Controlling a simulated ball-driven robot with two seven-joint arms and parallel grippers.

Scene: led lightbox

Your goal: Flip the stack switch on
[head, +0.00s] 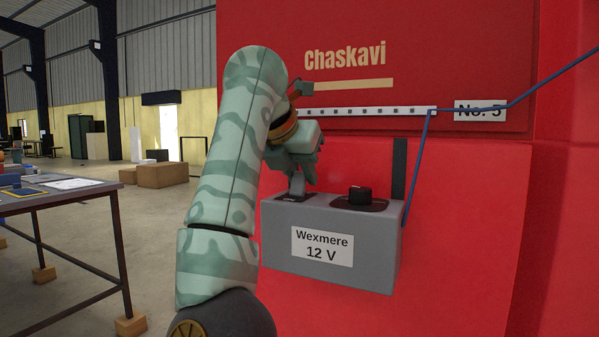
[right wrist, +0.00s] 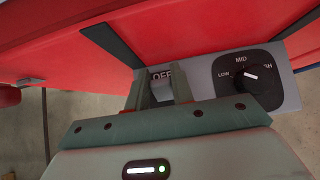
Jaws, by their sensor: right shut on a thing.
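The grey box labelled "Wexmere 12 V" (head: 370,252) is mounted on the red panel. The stack switch sits at the left of its top face, on a dark plate (head: 296,198). My right gripper (head: 298,180) reaches down onto this switch from above. In the right wrist view, the two fingers of the right gripper (right wrist: 162,88) are shut on the grey switch lever (right wrist: 163,92). The word "OFF" shows just beyond the fingers; the other end of the plate is hidden. My left gripper is not in view.
A black rotary knob (head: 360,195) stands right of the switch; its dial (right wrist: 249,76) reads LOW, MID and a partly hidden HIGH. A white LED strip (head: 370,111) and a blue cable (head: 424,150) are above and beside the box. A table (head: 62,197) stands at the left.

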